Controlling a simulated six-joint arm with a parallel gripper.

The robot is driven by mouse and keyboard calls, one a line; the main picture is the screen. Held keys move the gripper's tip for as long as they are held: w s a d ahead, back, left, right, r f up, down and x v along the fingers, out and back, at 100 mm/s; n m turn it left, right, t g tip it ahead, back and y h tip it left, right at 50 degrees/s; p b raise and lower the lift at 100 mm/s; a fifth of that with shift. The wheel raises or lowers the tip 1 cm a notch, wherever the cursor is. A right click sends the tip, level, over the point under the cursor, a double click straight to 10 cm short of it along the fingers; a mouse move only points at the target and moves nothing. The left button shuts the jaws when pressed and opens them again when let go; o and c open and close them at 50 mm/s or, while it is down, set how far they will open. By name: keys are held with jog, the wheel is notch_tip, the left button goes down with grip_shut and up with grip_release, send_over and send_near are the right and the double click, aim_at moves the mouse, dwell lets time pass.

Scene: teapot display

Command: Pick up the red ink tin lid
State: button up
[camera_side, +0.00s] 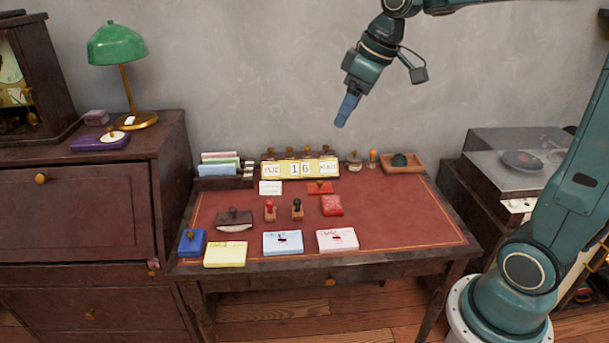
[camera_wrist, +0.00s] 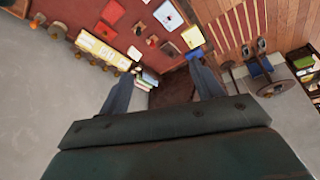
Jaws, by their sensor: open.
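A flat red piece with a small knob (camera_side: 320,187), which looks like the red ink tin lid, lies on the desk just in front of the calendar. It also shows in the wrist view (camera_wrist: 106,30), near the upper left. A red tin or pad (camera_side: 331,205) lies just in front of it, apart from it, and also shows in the wrist view (camera_wrist: 112,12). My gripper (camera_side: 342,121) is high above the back of the desk, pointing down, well clear of the lid. In the wrist view my gripper (camera_wrist: 160,84) has its two fingers wide apart with nothing between them.
Behind the lid stands a yellow calendar (camera_side: 300,169). Two upright stamps (camera_side: 270,211) and a rocker blotter (camera_side: 234,220) are left of the red tin. Note pads (camera_side: 283,243) and a blue tin (camera_side: 191,242) line the front. The desk's right side is clear.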

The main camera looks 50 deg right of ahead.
jog(key=w+d+f+n, duration=0.2)
jog(key=w+d+f, duration=0.2)
jog(key=w+d, duration=0.4)
jog(key=w+d+f+n+y, duration=0.1)
jog(key=w+d+f, duration=0.1)
jog(key=d+f, duration=0.4)
jog(key=w+d+f+n, duration=0.1)
jog(key=w+d+f, duration=0.2)
jog(key=d+f, duration=0.3)
jog(key=w+d+f+n+g+y, duration=0.1)
jog(key=w+d+f, duration=0.2)
jog(key=d+f, duration=0.3)
notch_tip(320, 180, down, 4)
jog(key=shift+d+r+y, duration=0.1)
jog(key=shift+d+y, duration=0.2)
jog(key=shift+d, duration=0.05)
send_near(320, 186)
jog(key=f, duration=0.1)
jog(key=d+f, duration=0.1)
jog(key=f, duration=0.1)
jog(key=shift+d, duration=0.15)
jog(key=shift+f, duration=0.1)
